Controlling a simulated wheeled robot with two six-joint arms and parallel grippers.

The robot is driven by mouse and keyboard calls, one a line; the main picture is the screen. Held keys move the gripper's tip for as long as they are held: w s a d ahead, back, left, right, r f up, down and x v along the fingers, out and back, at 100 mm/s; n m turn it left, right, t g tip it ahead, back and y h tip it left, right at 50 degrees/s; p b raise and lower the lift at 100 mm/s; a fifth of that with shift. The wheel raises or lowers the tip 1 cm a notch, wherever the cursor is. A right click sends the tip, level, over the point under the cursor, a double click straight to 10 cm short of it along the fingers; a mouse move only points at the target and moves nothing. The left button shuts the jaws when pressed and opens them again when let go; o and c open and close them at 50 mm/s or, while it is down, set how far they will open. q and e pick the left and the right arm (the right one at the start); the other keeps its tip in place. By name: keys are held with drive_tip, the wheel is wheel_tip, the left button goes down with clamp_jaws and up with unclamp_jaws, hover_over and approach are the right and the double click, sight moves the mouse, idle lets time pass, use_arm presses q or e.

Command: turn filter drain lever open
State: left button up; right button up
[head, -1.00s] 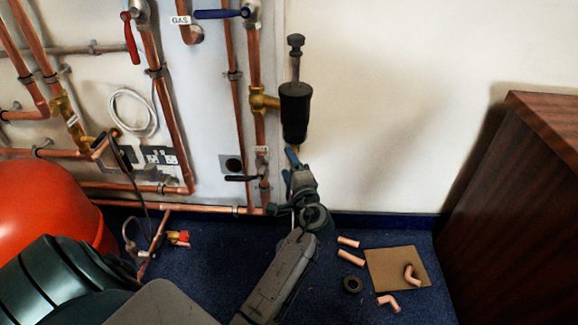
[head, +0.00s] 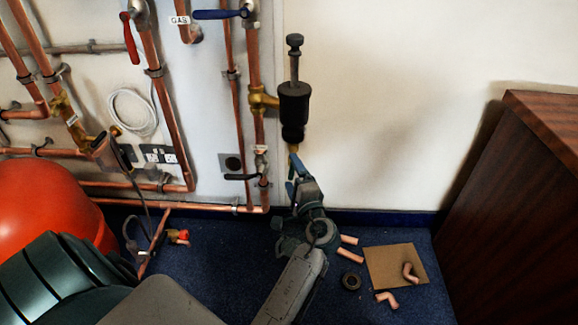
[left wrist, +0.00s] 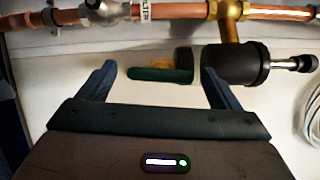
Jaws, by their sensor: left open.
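The black filter body (head: 294,108) stands upright on the wall in the head view, joined to a copper pipe by a brass fitting. A small yellowish part (head: 293,148) shows below it, partly hidden by my gripper. In the left wrist view, the filter (left wrist: 235,65) lies sideways and a green lever (left wrist: 160,75) extends left from its end. My left gripper (head: 296,172) is open just below the filter. In the left wrist view its two fingers (left wrist: 159,72) stand on either side of the lever, with gaps; contact cannot be told. My right gripper is out of view.
Copper pipes (head: 168,110) with a red lever (head: 131,38) and a blue lever (head: 221,14) run left of the filter. A red vessel (head: 45,205) is left; a wooden cabinet (head: 510,220) is right. Wall right of the filter is clear.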

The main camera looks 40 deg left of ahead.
sight(291, 173)
use_arm(q)
drive_tip(key=shift+v, duration=1.6)
drive_tip(key=shift+c, duration=0.4)
